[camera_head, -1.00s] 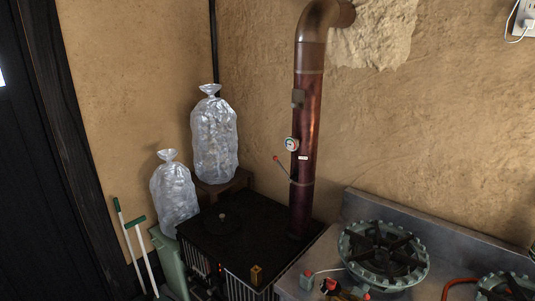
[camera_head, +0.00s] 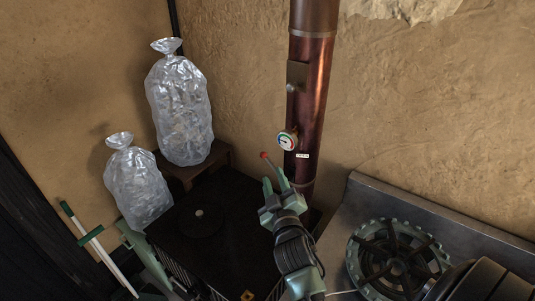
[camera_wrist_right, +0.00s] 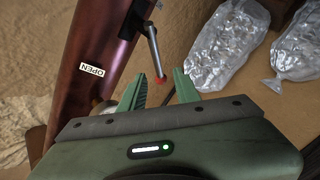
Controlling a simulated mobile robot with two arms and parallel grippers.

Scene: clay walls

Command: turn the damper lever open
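The damper lever (camera_head: 264,156) is a thin metal rod with a red tip, on the copper-brown stovepipe (camera_head: 312,100). In the head view its tip points up and left, away from the pipe. My right gripper (camera_head: 274,183) is just below the lever, in front of the pipe, and partly hides the rod. In the right wrist view the lever (camera_wrist_right: 154,52) reaches down to its red tip, which appears between the two open green fingers (camera_wrist_right: 158,90); no contact is visible. An OPEN label (camera_wrist_right: 92,69) is on the pipe. My left gripper is out of view.
A round gauge (camera_head: 287,140) sits on the pipe above the gripper. The black stove top (camera_head: 225,245) lies below. Two filled clear bags (camera_head: 180,110) stand at left. A burner (camera_head: 395,258) on a metal counter is at right.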

